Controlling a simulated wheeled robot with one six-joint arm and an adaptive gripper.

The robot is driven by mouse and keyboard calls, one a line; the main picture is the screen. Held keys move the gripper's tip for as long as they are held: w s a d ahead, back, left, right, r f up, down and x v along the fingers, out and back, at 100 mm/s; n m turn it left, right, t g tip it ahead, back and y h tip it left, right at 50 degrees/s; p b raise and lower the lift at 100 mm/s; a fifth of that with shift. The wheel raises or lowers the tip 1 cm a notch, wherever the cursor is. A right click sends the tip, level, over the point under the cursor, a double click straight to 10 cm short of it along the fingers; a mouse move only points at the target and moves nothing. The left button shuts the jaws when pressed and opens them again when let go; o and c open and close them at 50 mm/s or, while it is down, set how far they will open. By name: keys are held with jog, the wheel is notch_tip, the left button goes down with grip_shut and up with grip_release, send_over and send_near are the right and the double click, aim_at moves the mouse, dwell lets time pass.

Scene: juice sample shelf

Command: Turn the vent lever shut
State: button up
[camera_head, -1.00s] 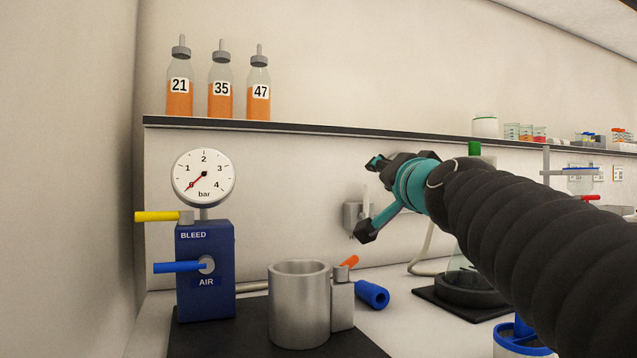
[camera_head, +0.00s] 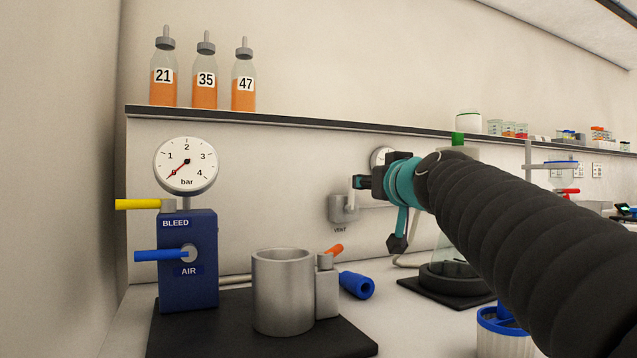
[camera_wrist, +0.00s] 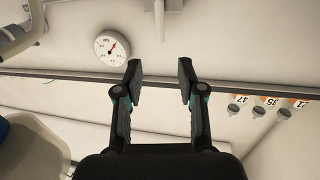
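The grey vent box (camera_head: 343,208), labelled VENT, is on the back wall in the head view. A pale upright lever (camera_head: 351,188) rises from it, partly hidden by my gripper. In the wrist view, which is upside down, a pale upright bar (camera_wrist: 159,20) that looks like this lever shows at the top edge, roughly in line with the finger gap. My gripper (camera_wrist: 160,70) is open and empty, its two dark fingers apart. In the head view my gripper (camera_head: 380,212) is just right of the vent box; I see no clear contact.
A wall gauge (camera_head: 381,157) is partly behind my gripper. A shelf (camera_head: 290,121) runs above, with bottles 21, 35 and 47 (camera_head: 244,92). Below stand a metal cup (camera_head: 283,295), a blue AIR/BLEED block (camera_head: 188,285), a blue cylinder (camera_head: 357,285) and a flask on a dark base (camera_head: 452,278).

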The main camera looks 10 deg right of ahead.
aim_at(351, 193)
jog(key=w+p, duration=0.1)
jog(key=w, duration=0.3)
jog(key=w+a+p, duration=0.1)
jog(key=w, duration=0.6)
jog(key=shift+w+a+p, duration=0.2)
jog(key=shift+w+p, duration=0.15)
jog(key=shift+p, duration=0.05)
grip_shut()
